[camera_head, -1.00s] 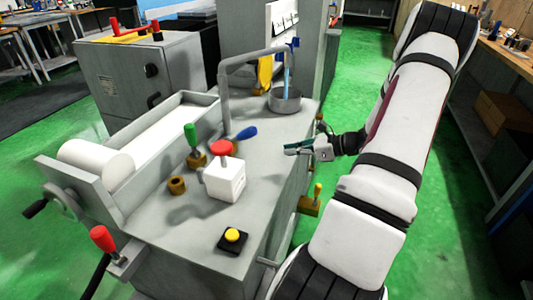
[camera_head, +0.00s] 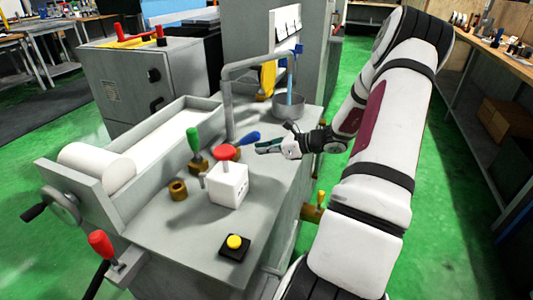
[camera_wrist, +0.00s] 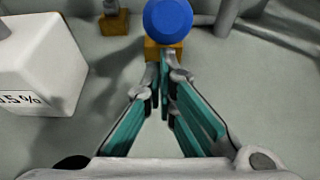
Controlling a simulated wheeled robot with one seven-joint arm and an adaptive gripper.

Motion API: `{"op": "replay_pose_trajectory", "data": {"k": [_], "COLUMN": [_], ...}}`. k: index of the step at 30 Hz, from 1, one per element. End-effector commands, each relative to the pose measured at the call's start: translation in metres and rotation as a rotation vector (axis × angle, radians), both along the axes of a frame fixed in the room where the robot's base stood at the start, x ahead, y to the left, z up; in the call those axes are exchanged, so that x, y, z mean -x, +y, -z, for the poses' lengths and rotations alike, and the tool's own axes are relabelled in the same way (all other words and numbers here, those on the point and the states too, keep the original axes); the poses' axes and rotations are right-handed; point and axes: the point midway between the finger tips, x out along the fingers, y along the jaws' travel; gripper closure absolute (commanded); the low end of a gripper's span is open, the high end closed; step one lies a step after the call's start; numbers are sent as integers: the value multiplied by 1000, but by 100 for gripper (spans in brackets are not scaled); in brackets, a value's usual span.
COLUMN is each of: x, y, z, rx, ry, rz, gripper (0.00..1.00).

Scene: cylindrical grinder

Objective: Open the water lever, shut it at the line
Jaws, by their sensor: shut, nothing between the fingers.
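The lever with the blue handle (camera_head: 247,138) stands on the machine top, behind the white block. In the wrist view its round blue end (camera_wrist: 168,20) shows at the top, above a brass base (camera_wrist: 152,48). My gripper (camera_head: 261,149) is shut and empty, just right of and in front of this lever; in the wrist view its fingertips (camera_wrist: 165,62) lie just below the blue end. I cannot tell whether they touch it. A grey round pot (camera_head: 288,106) stands at the back right, with a vertical blue strip (camera_head: 290,82) above it. No level line is discernible.
A white block with a red knob (camera_head: 228,184) stands close in front of my gripper. A green-handled lever (camera_head: 193,140) is to its left. A bent grey pipe (camera_head: 228,100) rises behind. A yellow button (camera_head: 235,242) sits at the front.

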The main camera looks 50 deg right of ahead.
Motion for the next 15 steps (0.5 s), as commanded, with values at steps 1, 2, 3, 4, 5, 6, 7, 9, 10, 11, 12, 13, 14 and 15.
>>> {"op": "replay_pose_trajectory", "data": {"k": [1, 2, 3, 4, 5, 6, 7, 9, 10, 11, 12, 13, 14, 15], "x": [0, 0, 0, 0, 0, 0, 0, 0, 0, 0, 0, -1, -1, -1], "y": [0, 0, 0, 0, 0, 0, 0, 0, 0, 0, 1, 1, 1, 1], "z": [0, 0, 0, 0, 0, 0, 0, -1, -1, -2, -3, -5, -6, -7], "rx": [0, 0, 0, 0, 0, 0, 0, 1, 1, 3, 5, 7, 10, 14], "ry": [0, 0, 0, 0, 0, 0, 0, 3, 5, 9, 14, 20, 26, 35], "rz": [0, 0, 0, 0, 0, 0, 0, -1, -1, -1, -1, -2, -3, -2], "gripper": [100, 100, 100, 100, 100, 100, 100, 100, 100, 100, 100, 100, 100, 100]}}
